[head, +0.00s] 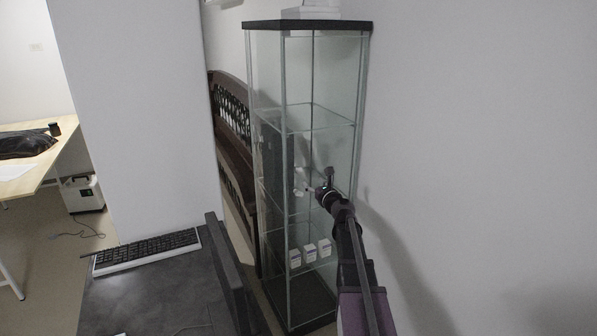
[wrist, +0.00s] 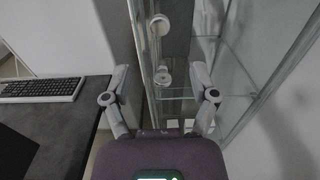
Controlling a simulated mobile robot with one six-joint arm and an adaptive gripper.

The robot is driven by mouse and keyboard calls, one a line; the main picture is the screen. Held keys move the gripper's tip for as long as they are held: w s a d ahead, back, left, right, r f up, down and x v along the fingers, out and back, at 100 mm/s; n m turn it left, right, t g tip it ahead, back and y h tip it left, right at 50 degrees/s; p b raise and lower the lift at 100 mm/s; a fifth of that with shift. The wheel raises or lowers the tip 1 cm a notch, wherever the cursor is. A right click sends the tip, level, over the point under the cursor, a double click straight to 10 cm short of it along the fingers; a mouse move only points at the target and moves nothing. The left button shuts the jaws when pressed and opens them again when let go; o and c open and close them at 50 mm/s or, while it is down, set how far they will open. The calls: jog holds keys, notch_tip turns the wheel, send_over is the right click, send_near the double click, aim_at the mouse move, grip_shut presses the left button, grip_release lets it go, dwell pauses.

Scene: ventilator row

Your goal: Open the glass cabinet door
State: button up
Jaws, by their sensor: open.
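The tall glass cabinet (head: 307,26) stands against the wall in the head view, with a black top and base and clear panes. Two small pale round fittings show at its glass, the upper one (wrist: 160,25) and the lower one (wrist: 163,76) in the wrist view. My gripper (head: 312,187) is in front of the cabinet at mid height. In the wrist view my gripper (wrist: 160,75) has its fingers spread wide, with the lower fitting appearing between them and nothing held. I cannot tell whether they touch it, or whether the door is ajar.
Several small white boxes (head: 309,252) stand on a low cabinet shelf. A dark desk (head: 150,290) with a keyboard (head: 147,251) and a thin upright screen (head: 231,275) is left of the cabinet. A dark wooden bench (head: 236,150) stands behind. A wall closes the right side.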

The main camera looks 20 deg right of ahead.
aim_at(299, 170)
jog(key=w, duration=1.2)
jog(key=shift+a, duration=0.2)
jog(key=shift+s, duration=0.1)
grip_shut()
